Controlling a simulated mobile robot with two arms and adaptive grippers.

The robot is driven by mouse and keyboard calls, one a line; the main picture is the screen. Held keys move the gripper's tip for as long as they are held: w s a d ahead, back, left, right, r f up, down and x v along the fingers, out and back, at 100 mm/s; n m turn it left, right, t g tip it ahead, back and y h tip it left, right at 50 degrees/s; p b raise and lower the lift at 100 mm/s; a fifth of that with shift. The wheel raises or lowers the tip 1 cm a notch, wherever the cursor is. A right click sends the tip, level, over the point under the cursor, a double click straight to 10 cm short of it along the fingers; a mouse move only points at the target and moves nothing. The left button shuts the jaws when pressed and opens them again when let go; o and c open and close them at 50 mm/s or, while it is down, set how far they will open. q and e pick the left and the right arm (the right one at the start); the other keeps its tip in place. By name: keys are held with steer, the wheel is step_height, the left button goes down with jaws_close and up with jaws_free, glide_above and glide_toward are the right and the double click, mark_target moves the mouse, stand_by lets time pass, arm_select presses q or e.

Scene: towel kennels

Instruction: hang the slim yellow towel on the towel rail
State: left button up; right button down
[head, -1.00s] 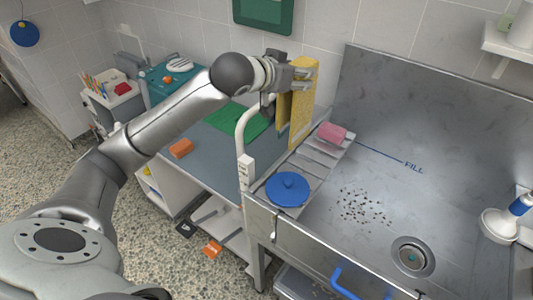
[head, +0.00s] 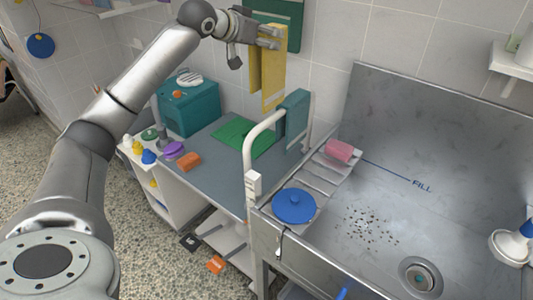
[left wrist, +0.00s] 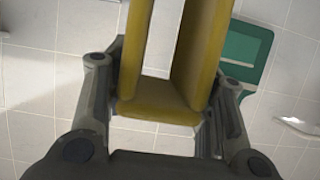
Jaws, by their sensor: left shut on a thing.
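The slim yellow towel (head: 274,80) hangs folded in two from my left gripper (head: 268,38), high in front of the tiled wall. In the left wrist view my left gripper (left wrist: 160,112) is shut on the fold of the yellow towel (left wrist: 160,106), and two flaps run away from it. The white towel rail (head: 262,129) stands at the edge between counter and sink, below the towel and apart from it. A teal towel (head: 294,122) hangs over the rail's far part. My right gripper is not in view.
A steel sink (head: 390,130) lies to the right, with a blue lid (head: 294,205) and a pink sponge (head: 339,151) on its slatted rack. The counter holds a green mat (head: 242,138), an orange block (head: 189,161) and a teal box (head: 189,106). A green board (head: 280,22) hangs behind the towel.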

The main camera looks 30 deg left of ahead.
mark_target(264, 124)
arm_select(q)
step_height(264, 124, down, 23)
steer(key=p, duration=0.3)
steer(key=shift+f+p, duration=0.85)
steer(key=shift+f, duration=1.1)
steer(key=o, duration=1.3)
steer(key=shift+o, duration=0.2)
steer(key=shift+s+f+b, duration=0.15)
steer(key=shift+f+b, duration=0.15)
steer(key=shift+b, duration=0.3)
steer(key=b+v, duration=0.1)
steer(key=v, duration=0.1)
steer(key=b+v, duration=0.1)
steer(key=v, duration=0.5)
steer(key=shift+d+r+b, duration=0.1)
steer(key=shift+d+b, duration=0.25)
steer(key=shift+b, duration=0.05)
steer(key=shift+s+a+r, duration=0.15)
steer(key=shift+s+r, duration=0.15)
steer(key=shift+s, duration=0.35)
steer(key=shift+s+r, duration=0.35)
steer(key=shift+s, duration=0.15)
